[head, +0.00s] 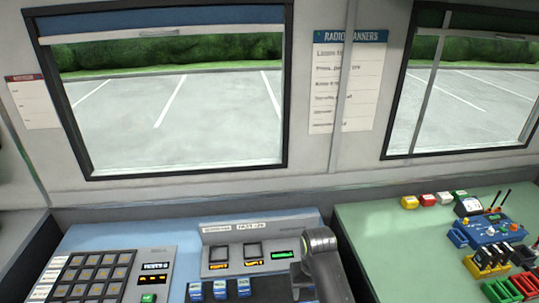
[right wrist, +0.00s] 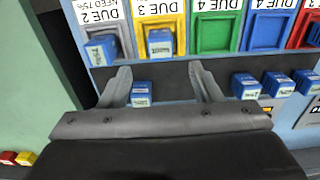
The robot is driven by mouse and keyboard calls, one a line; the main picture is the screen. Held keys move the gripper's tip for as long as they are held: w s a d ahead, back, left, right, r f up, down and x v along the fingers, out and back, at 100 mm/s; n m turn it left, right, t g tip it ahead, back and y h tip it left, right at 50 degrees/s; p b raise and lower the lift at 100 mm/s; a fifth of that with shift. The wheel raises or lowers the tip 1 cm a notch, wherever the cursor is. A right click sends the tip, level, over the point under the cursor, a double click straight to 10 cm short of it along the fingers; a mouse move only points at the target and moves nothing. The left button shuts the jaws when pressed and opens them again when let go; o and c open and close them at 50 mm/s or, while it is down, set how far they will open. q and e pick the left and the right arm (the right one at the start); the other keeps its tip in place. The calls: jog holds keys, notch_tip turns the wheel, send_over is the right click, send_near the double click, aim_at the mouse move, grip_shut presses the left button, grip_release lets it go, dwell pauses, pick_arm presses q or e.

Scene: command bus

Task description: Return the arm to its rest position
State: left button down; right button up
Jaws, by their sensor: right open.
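My right arm (head: 325,262) reaches over the right end of the blue counter in the head view. Its gripper (head: 303,284) shows as a dark part at the bottom, with the fingertips cut off or hidden. In the right wrist view the right gripper (right wrist: 160,82) has its fingers spread wide. A blue block (right wrist: 142,95) shows between the fingers, standing on a dark strip; I see no finger touching it. My left gripper is not in view.
Several blue blocks (head: 220,289) stand near a display console (head: 235,258). A keypad (head: 95,275) is left. The green counter (head: 385,235) holds a blue radio set (head: 490,230).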

jog(key=s+d+f+m+t, duration=0.1)
jog(key=s+d+f, duration=0.1)
jog(key=s+d, duration=0.4)
jog(key=s+d+f+t, duration=0.1)
jog(key=s+d+f, duration=0.1)
jog(key=s+d, duration=0.5)
jog(key=s+d+r+t+h, duration=0.1)
jog(key=s+r, duration=0.2)
jog(key=s, duration=0.5)
jog(key=s+d+r+t+h, duration=0.1)
jog(key=s+r, duration=0.3)
jog(key=s, duration=0.4)
notch_tip(320, 180, down, 32)
jog(key=d+g+b, duration=0.2)
jog(key=b, duration=0.4)
jog(key=s+a+f+y+b, duration=0.1)
jog(key=s+f+b, duration=0.2)
jog(key=s+f, duration=1.1)
jog(key=shift+s+a+f+g+b, duration=0.35)
jog(key=shift+f+g, duration=0.05)
jog(key=shift+f, duration=1.95)
